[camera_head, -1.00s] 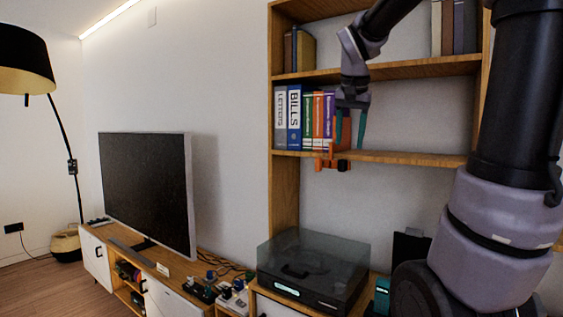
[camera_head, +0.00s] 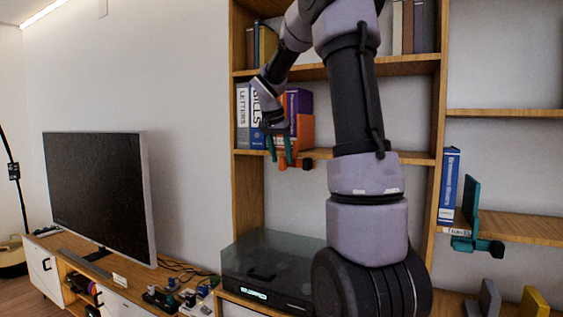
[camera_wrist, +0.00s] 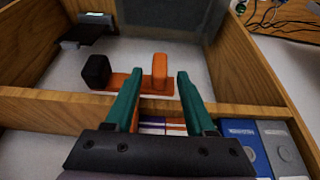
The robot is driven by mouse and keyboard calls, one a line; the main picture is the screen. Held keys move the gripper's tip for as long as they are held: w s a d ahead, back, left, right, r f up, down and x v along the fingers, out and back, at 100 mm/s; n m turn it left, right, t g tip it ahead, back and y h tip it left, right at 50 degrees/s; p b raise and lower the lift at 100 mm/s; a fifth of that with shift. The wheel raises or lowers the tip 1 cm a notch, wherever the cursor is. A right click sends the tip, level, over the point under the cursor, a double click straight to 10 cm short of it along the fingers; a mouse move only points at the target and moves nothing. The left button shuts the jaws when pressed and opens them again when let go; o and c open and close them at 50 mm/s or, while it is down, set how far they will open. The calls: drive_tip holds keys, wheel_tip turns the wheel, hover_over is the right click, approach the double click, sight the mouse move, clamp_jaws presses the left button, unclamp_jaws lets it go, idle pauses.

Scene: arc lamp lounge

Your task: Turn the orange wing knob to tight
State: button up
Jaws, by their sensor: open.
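An orange bookend clamp (camera_head: 306,131) is at the shelf edge beside the upright books. Under the shelf edge it has a black round knob (camera_head: 307,163). In the wrist view the black knob (camera_wrist: 97,72) is on the left of an orange base, and an upright orange piece that looks like the wing knob (camera_wrist: 160,72) is on the right. My gripper (camera_head: 279,157) is open, pointing down at the shelf edge. In the wrist view its teal fingers (camera_wrist: 158,82) appear either side of the orange wing knob; whether they touch it I cannot tell.
Books and binders (camera_head: 257,115) stand left of the clamp. A teal bookend clamp (camera_head: 470,205) with a dark knob is on the right shelf. A turntable with a clear lid (camera_head: 275,265) sits below. The television (camera_head: 98,195) stands at left.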

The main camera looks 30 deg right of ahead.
drive_tip(key=shift+x, duration=1.1)
clamp_jaws()
